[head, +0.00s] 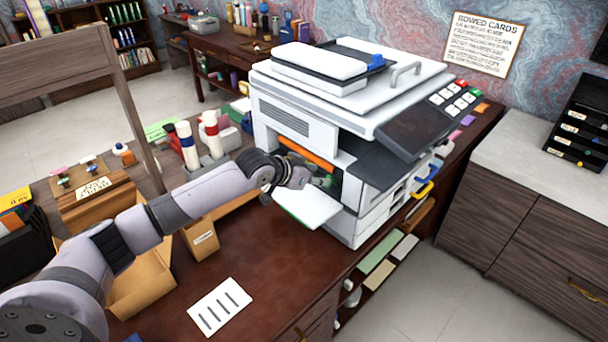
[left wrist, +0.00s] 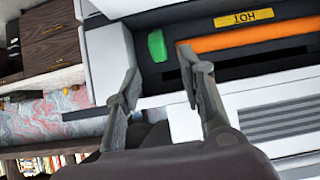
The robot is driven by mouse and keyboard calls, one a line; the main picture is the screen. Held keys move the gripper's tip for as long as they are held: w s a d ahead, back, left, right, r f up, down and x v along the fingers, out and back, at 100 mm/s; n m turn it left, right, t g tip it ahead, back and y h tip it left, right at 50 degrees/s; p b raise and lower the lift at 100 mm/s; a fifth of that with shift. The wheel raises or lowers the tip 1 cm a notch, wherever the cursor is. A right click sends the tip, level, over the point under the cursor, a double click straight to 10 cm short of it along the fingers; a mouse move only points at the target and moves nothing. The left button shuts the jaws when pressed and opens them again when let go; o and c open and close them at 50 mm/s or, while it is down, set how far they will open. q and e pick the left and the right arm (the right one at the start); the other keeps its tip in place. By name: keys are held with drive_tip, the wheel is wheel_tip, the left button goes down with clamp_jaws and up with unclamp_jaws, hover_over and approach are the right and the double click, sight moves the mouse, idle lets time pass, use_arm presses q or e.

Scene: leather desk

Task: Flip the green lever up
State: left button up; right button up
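The green lever (left wrist: 157,46) is a small rounded green block in the printer's dark side opening in the left wrist view, beside the end of an orange bar (left wrist: 250,40) with a yellow "HOT" label. A bit of green shows past my gripper in the head view. My left gripper (left wrist: 164,76) is open and empty; its fingers stand apart below the lever in that picture, with no clear contact. In the head view, my left gripper (head: 312,178) reaches into the opening of the white printer (head: 282,128) and partly hides it. I cannot tell the lever's tilt.
An open white flap (head: 308,206) sticks out below my gripper. Red and blue capped bottles (head: 187,148) and a cardboard box (head: 200,240) stand near my left arm. A lined card (head: 220,307) lies on the desk (head: 270,265), whose front middle is mostly clear.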

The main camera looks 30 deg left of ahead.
use_arm(q)
drive_tip(key=v, duration=0.6)
drive_tip(key=shift+c, duration=0.4)
